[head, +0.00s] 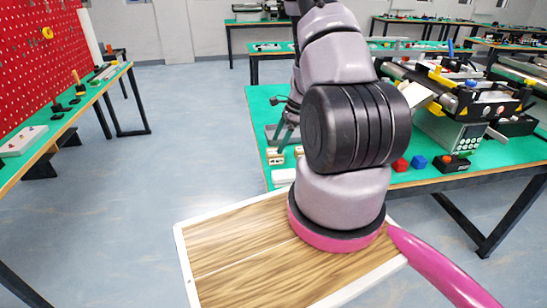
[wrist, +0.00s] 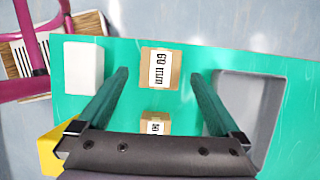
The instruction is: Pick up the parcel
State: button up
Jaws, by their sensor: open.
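Two brown cardboard parcels with white printed labels lie on the green tabletop. The larger parcel (wrist: 174,68) is at the upper middle of the wrist view, and the smaller parcel (wrist: 155,123) is nearer the gripper's base. In the head view small parcels (head: 274,157) show at the table's left edge, partly hidden by my arm. My gripper (wrist: 159,74) is open and empty. In the wrist view its two fingers lie on either side of the larger parcel, with gaps to both; its height above the table is hard to judge.
A white block (wrist: 84,67) lies left of the fingers and a grey tray (wrist: 243,88) lies right. A yellow object (wrist: 50,151) is at lower left.

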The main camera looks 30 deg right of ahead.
aim_at(275, 151)
jog(key=x, duration=0.5)
jog(key=shift+d+f, duration=0.1)
jog(key=shift+f, duration=0.35)
jog(key=c, duration=1.4)
jog(key=shift+o, duration=0.2)
jog(key=shift+r, duration=0.15)
